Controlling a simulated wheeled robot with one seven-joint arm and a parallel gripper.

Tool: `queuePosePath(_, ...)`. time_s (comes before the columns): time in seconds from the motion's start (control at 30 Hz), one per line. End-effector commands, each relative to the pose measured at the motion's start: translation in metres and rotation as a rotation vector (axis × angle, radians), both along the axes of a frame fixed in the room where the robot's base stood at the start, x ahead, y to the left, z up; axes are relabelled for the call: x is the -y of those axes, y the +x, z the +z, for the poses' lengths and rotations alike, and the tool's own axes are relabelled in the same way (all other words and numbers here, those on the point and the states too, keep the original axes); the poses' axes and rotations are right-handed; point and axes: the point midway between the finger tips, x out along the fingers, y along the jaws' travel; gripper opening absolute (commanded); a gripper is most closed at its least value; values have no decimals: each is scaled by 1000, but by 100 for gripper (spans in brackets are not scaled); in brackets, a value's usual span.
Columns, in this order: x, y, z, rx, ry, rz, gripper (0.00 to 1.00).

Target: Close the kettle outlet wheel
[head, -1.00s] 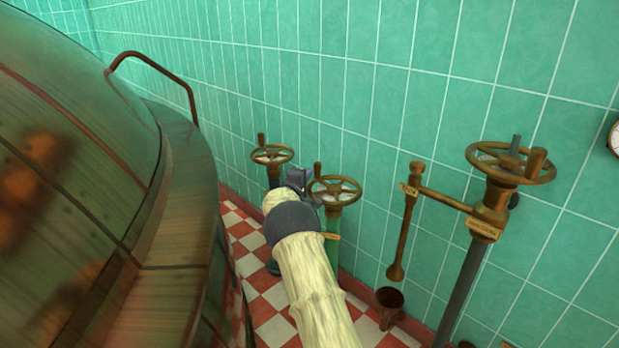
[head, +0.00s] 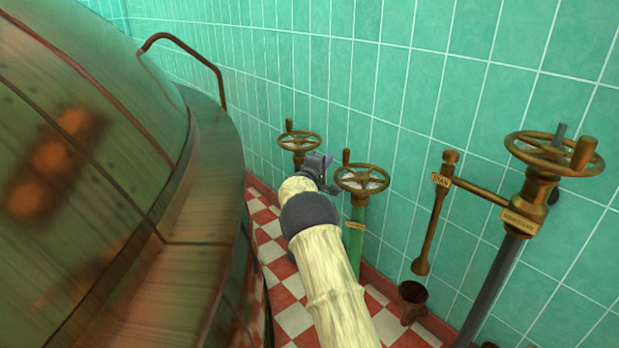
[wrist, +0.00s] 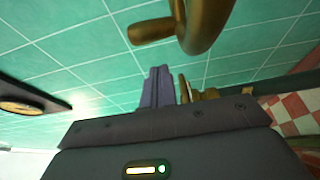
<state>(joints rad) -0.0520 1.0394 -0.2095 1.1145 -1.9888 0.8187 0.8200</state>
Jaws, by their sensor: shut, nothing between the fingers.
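Three brass handwheels stand along the tiled wall in the head view: a far one (head: 299,141), a middle one (head: 362,178) on a green pipe, and a large near one (head: 554,153) at right. Their plates are too small to read surely, so I cannot tell which is the kettle outlet wheel. My gripper (head: 320,166) is shut and empty, between the far and middle wheels, close to the middle wheel's left rim. I cannot tell whether it touches. The wrist view shows my grey fingers (wrist: 158,88) together, with a brass curved piece and knob (wrist: 190,25) above them.
The big copper kettle (head: 90,180) fills the left, with a curved rail (head: 185,48) on it. A side pipe (head: 432,225) hangs over a small brown cup (head: 412,298). Red and white floor tiles (head: 285,270) show in the gap between kettle and wall.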

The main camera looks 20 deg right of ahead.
Motion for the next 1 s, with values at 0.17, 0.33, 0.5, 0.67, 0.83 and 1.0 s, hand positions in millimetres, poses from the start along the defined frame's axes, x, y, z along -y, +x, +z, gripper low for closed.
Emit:
queuePosePath(0.17,-28,-13,2,-2,1,9,0)
queuePosePath(0.33,-48,-31,2,-3,0,10,0)
queuePosePath(0.5,-69,-50,2,-2,2,10,0)
queuePosePath(0.67,-81,-62,1,-1,3,8,0)
queuePosePath(0.83,-82,-64,0,1,2,5,0)
queuePosePath(1.0,-83,-64,0,0,3,6,0)
